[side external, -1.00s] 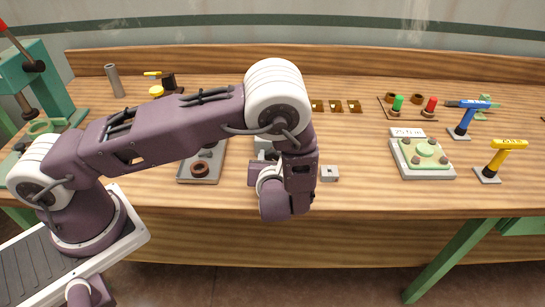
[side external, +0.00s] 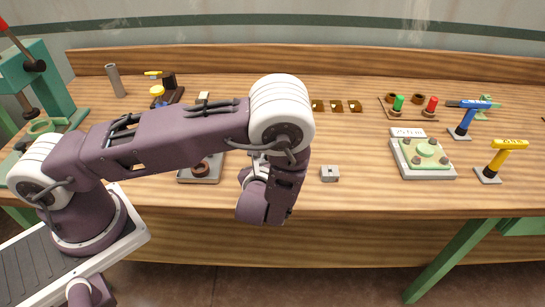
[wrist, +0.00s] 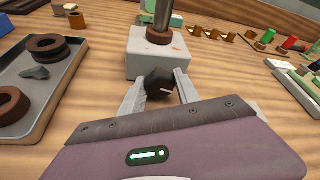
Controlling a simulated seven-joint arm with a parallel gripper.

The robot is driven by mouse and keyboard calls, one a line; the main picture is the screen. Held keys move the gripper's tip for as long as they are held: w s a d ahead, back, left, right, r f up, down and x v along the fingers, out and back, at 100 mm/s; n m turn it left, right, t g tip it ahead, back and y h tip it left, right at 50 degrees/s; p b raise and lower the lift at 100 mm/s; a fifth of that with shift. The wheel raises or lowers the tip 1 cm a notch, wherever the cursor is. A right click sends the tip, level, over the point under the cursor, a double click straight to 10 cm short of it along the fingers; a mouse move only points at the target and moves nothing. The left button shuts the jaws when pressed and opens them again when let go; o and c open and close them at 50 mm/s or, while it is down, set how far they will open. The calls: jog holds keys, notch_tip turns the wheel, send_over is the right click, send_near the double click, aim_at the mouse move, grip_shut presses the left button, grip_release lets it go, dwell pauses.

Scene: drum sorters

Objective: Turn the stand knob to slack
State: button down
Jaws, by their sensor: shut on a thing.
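The stand (wrist: 145,62) is a pale block in the wrist view, with a brown ring (wrist: 160,37) and an upright metal cylinder (wrist: 163,14) on top. A dark round knob (wrist: 159,86) with a short white mark is on its near face. The mark points to the right and slightly down. My gripper (wrist: 160,84) is shut on the knob, one finger at each side. In the side view my arm hides the knob and most of the stand.
A grey tray (wrist: 62,95) with brown rings and a dark piece lies left of the stand. Brown pieces (side external: 335,106) and a green-topped board (side external: 423,160) are farther off.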

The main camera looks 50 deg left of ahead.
jog(key=c, duration=0.9)
grip_release()
